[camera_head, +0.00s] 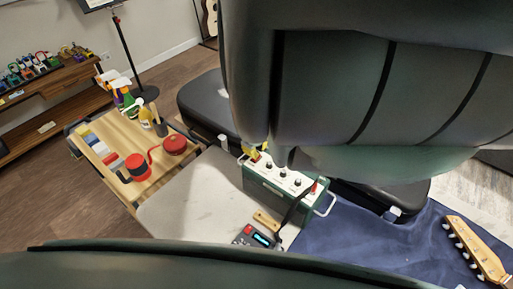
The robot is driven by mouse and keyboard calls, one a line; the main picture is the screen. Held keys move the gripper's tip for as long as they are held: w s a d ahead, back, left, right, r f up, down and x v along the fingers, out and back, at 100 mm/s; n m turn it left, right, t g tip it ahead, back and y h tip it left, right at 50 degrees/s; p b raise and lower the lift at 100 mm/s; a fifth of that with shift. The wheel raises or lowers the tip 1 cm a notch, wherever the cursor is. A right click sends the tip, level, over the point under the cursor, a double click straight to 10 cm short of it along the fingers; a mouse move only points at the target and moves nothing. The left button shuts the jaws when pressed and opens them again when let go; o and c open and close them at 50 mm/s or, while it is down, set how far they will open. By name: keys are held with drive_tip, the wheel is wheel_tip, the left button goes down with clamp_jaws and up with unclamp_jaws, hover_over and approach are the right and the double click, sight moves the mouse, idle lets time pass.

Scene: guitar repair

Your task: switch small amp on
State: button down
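The small amp (257,186) is a dark green box with a pale top panel, black knobs and white side handles. It stands upright on the grey work surface, near the middle of the head view. A small red part (313,187) shows at the right end of its panel. My gripper (267,153) is just above the back left end of the panel, by a small yellow and red part (253,155). My large dark arm covers much of the upper right. The fingertips are mostly hidden, so contact and opening are unclear.
A black device with a blue screen (262,239) and a wooden-handled tool (267,221) lie in front of the amp. A dark cable crosses the amp's right side. A guitar headstock (480,250) rests on blue cloth (370,240) at right. A wooden tray (118,178) holds supplies at left.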

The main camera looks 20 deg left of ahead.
drive_tip(key=shift+f, duration=0.1)
idle(0.3)
drive_tip(key=w+f+b, duration=0.1)
drive_tip(key=b, duration=0.1)
drive_tip(key=shift+f+b, duration=0.15)
drive_tip(key=shift+b, duration=0.2)
drive_tip(key=shift+r, duration=0.3)
drive_tip(key=shift+s+f, duration=0.1)
drive_tip(key=shift+s, duration=0.05)
drive_tip(key=shift+p, duration=0.35)
drive_tip(key=shift+s+a+r+p, duration=0.1)
drive_tip(key=shift+s+r+p, duration=0.2)
drive_tip(key=shift+s+p, duration=0.3)
drive_tip(key=shift+s+a+p, duration=0.1)
drive_tip(key=shift+s+p, duration=0.2)
drive_tip(key=shift+s, duration=0.05)
drive_tip(key=shift+w, duration=0.1)
